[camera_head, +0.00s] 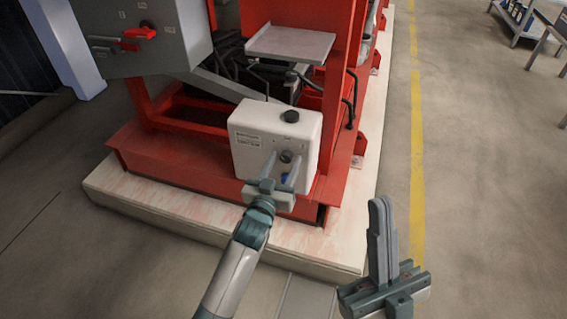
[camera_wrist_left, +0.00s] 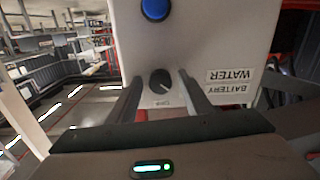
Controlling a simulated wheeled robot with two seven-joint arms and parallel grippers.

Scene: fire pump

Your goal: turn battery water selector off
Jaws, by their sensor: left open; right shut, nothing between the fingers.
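The white battery water box (camera_head: 250,136) stands on the red frame. Its dark round selector knob (camera_head: 286,156) is on the front face and shows in the left wrist view (camera_wrist_left: 161,80), with a light pointer mark. My left gripper (camera_head: 283,163) is open in front of that face, one finger on each side of the knob. Whether the fingers touch the knob I cannot tell. The left wrist view is upside down to the box, with a BATTERY WATER label (camera_wrist_left: 231,82) beside the knob. My right gripper (camera_head: 380,222) is shut and empty, away from the box at right.
A blue button (camera_wrist_left: 155,9) is on the same face, below the knob in the head view. A black cap (camera_head: 290,116) tops the box. A grey cabinet with a red handle (camera_head: 140,32) is at upper left. A grey tray (camera_head: 290,44) is above. Open floor lies right.

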